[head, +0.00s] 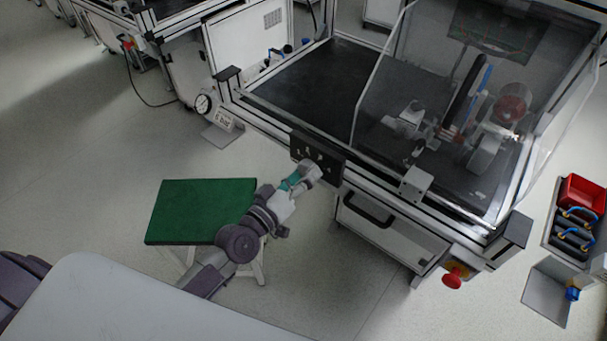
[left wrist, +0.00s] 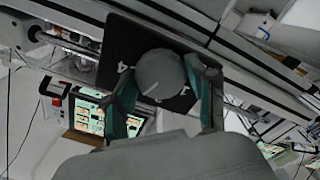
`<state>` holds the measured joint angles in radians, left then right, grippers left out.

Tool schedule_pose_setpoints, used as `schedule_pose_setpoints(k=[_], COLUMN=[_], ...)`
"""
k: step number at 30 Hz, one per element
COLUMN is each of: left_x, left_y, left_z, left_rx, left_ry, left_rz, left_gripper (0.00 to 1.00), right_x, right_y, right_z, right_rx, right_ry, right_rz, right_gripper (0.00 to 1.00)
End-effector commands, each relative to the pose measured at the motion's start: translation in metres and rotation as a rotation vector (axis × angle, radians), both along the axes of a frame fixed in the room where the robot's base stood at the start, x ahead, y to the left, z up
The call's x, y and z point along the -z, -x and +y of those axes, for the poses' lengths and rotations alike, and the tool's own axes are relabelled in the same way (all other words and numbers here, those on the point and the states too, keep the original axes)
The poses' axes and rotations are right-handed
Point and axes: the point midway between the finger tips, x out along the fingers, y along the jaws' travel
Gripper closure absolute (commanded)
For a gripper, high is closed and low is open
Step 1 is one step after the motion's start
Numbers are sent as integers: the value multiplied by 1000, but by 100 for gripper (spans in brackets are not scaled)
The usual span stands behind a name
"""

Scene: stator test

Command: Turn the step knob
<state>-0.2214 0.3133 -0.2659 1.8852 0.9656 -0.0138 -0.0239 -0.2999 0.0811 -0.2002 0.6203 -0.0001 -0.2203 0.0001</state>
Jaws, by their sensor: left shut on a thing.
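The step knob (left wrist: 160,75) is a round grey knob with a light pointer line, on a black panel (left wrist: 118,45) with white marks. The panel also shows in the head view (head: 328,163), on the front edge of the test bench. My left gripper (head: 308,172) reaches the panel there, and its fingers hide the knob in that view. In the left wrist view the teal fingers of my left gripper (left wrist: 165,92) are on both sides of the knob, shut on it. My right gripper is not in view.
The bench (head: 300,85) has a clear guard over a motor rig. A red emergency button (head: 453,279) sits low on its front right. A green-topped stool (head: 200,210) stands beside my left arm. A pressure gauge (head: 203,104) is left of the panel.

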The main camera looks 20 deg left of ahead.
Motion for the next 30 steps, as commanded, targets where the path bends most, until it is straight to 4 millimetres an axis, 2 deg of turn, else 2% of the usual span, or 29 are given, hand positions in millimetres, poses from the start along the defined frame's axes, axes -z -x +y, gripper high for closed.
schedule_pose_setpoints(k=[9, 10, 14, 25, 30], left_x=[0, 0, 0, 1, 2], left_y=[0, 0, 0, 3, 24], left_z=[0, 0, 0, 1, 9], left_rx=[-1, -1, -1, 0, 1], left_ry=[1, 1, 0, -1, -4], left_rz=[0, 0, -1, 1, 3], left_gripper=[78, 40, 18, 18, 18], right_x=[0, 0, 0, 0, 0], right_y=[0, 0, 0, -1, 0], right_z=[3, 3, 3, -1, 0], right_rx=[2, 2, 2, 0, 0], right_ry=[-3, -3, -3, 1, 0], right_rz=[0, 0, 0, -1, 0], right_gripper=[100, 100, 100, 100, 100])
